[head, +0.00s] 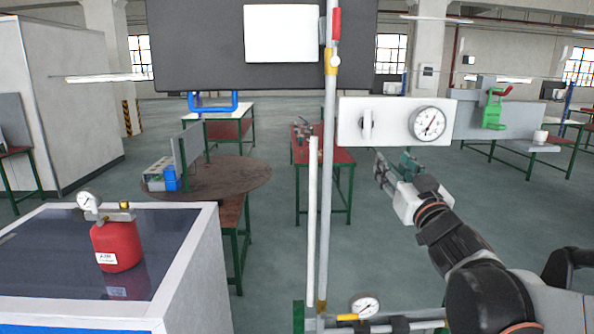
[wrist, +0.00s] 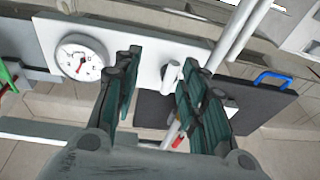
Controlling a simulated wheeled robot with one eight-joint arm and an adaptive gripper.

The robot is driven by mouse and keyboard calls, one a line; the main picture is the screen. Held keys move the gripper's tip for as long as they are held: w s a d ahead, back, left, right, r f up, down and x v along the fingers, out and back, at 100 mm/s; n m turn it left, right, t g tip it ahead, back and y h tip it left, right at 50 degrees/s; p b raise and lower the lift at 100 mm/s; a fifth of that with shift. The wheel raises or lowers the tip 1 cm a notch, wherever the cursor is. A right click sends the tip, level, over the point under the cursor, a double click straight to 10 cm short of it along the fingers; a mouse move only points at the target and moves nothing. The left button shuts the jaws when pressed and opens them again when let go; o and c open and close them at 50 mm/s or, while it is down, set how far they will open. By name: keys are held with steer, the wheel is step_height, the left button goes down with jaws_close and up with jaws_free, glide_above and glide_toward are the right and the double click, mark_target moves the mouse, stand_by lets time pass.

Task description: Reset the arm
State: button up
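My gripper (head: 391,168) is at the end of my arm, right of centre in the head view. In the wrist view my gripper (wrist: 160,84) has its two green fingers apart, with nothing between them. Beyond the fingers is a white panel (head: 390,104) with a round gauge (head: 427,123) and a white knob (head: 367,125). The panel (wrist: 130,42), gauge (wrist: 82,58) and knob (wrist: 171,72) also show in the wrist view. My gripper is below the panel in the head view and appears apart from it.
A vertical pipe (head: 327,180) with a red-handled valve (head: 336,25) stands left of my arm. A green clamp-like part (head: 493,110) is to the right. A red tank (head: 117,246) with a gauge stands on a dark-topped cabinet (head: 40,240). A blue handle (head: 213,102) is further back.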

steer(key=s+d+f+m+g+h+b, duration=0.1)
steer(key=s+f+g+h+b, duration=0.2)
steer(key=f, duration=0.4)
steer(key=s+d+f+m+g+h+b, duration=0.1)
steer(key=s+d+f+m+b, duration=0.2)
steer(key=f, duration=0.5)
steer(key=s+a+f+n+g+y+b, duration=0.1)
steer(key=s+a+f+g+b, duration=0.1)
steer(key=s+f, duration=0.4)
steer(key=s+a+f+n+g+b, duration=0.1)
steer(key=s+a+f+g+b, duration=0.2)
steer(key=f, duration=1.1)
steer(key=s+a+f+n+g+y+b, duration=0.1)
steer(key=s+a+f+g+b, duration=0.2)
steer(key=s+f+b, duration=0.5)
steer(key=shift+s+f+g+y, duration=0.3)
steer(key=shift+s+f+g, duration=0.3)
steer(key=shift+s+f, duration=0.45)
steer(key=shift+r, duration=0.1)
